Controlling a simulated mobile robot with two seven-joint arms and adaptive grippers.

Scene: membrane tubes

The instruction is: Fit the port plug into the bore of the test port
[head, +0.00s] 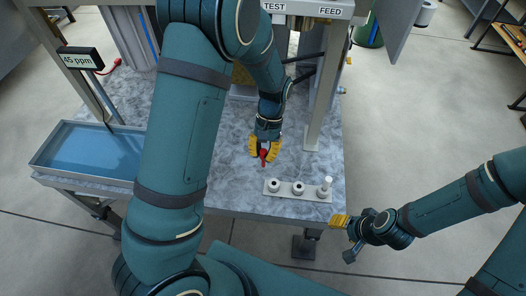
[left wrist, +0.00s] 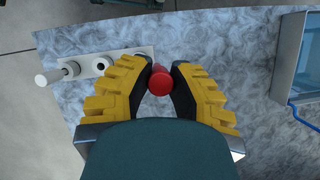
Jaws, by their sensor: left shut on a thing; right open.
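My left gripper (head: 264,152) is shut on a small red plug (head: 264,158), which looks like the port plug. In the left wrist view the red plug (left wrist: 159,80) sits between the yellow fingertips (left wrist: 160,72). The gripper hangs over the table, behind a pale strip. A panel (head: 303,8) labelled TEST and FEED is at the top of the head view. The bore of the test port cannot be made out. My right gripper (head: 340,221) is open and empty, off the table's front right corner.
The pale strip (head: 285,195) near the table's front edge bears two round collars (head: 298,188) and a white peg (head: 325,186). A blue-bottomed tray (head: 50,134) is at the left. A grey upright post (head: 325,90) stands right of the left gripper. The marbled table around the strip is clear.

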